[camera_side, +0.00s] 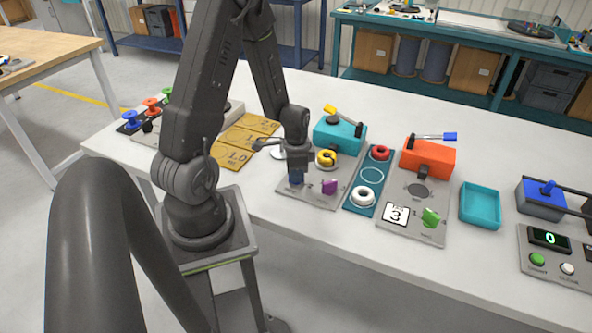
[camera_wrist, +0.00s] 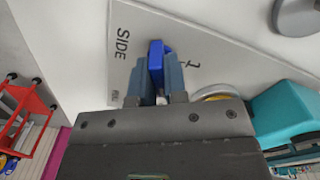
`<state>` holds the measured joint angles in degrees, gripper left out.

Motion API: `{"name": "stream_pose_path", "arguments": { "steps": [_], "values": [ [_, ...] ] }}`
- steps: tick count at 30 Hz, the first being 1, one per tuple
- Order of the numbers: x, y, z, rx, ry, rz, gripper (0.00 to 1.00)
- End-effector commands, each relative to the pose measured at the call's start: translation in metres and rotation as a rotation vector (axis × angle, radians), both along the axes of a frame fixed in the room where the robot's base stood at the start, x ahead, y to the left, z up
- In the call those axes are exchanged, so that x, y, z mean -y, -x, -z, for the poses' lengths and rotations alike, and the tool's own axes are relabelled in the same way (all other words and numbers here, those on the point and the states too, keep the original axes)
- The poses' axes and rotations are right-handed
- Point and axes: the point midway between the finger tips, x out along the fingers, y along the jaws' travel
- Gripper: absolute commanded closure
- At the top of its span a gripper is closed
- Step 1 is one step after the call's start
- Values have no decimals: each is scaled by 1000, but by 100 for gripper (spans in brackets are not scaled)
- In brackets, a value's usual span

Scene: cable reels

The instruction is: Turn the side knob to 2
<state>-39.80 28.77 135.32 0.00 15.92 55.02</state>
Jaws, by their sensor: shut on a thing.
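The side knob (camera_wrist: 156,58) is blue and stands on a light panel (camera_wrist: 127,52) with the word SIDE beside it in the wrist view. My gripper (camera_wrist: 157,76) is shut on the knob, one finger on each side. In the side view my gripper (camera_side: 296,176) points down at the left part of the grey panel (camera_side: 313,200). There the knob is mostly hidden by the fingers, and I cannot read its setting.
A purple knob (camera_side: 329,187) stands close right of my gripper. A teal box with a yellow lever (camera_side: 340,134) and a yellow reel (camera_side: 326,158) are behind it. Further right are a blue strip with rings (camera_side: 372,175) and a panel with a green knob (camera_side: 430,218).

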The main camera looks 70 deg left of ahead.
Motion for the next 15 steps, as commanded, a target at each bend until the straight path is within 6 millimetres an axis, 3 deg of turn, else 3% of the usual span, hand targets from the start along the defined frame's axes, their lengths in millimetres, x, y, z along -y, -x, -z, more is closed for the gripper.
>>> {"name": "stream_pose_path", "arguments": {
  "steps": [6,15],
  "values": [
    [0,0,0,0,0,43,100],
    [0,0,0,0,0,431,100]
  ]
}}
